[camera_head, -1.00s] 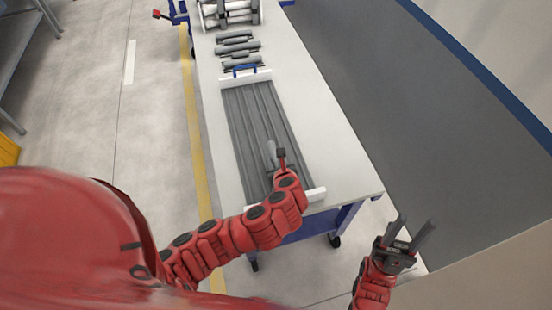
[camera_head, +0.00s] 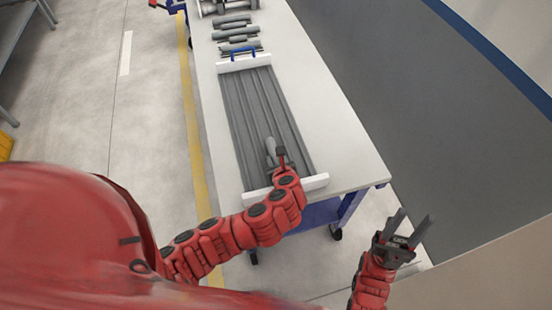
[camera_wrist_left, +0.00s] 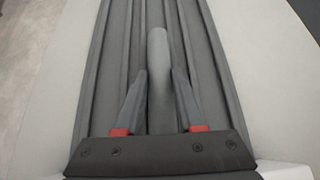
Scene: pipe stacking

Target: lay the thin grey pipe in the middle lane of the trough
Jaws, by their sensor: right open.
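The grey trough (camera_head: 258,105) lies lengthwise on the table, with white end pieces and ridges dividing its lanes. The thin grey pipe (camera_head: 272,148) is at the trough's near end, over the middle lane and in line with it. In the left wrist view, the pipe (camera_wrist_left: 158,60) runs between the two fingers. The near part of the pipe is hidden by the gripper. I cannot tell whether it touches the lane floor. My right gripper (camera_head: 412,222) is open and empty, right of the table.
Several short grey pipes (camera_head: 238,36) lie on the table beyond the trough. A blue handle (camera_head: 242,53) stands at the trough's far end. The white tabletop (camera_head: 325,130) is clear to the right of the trough.

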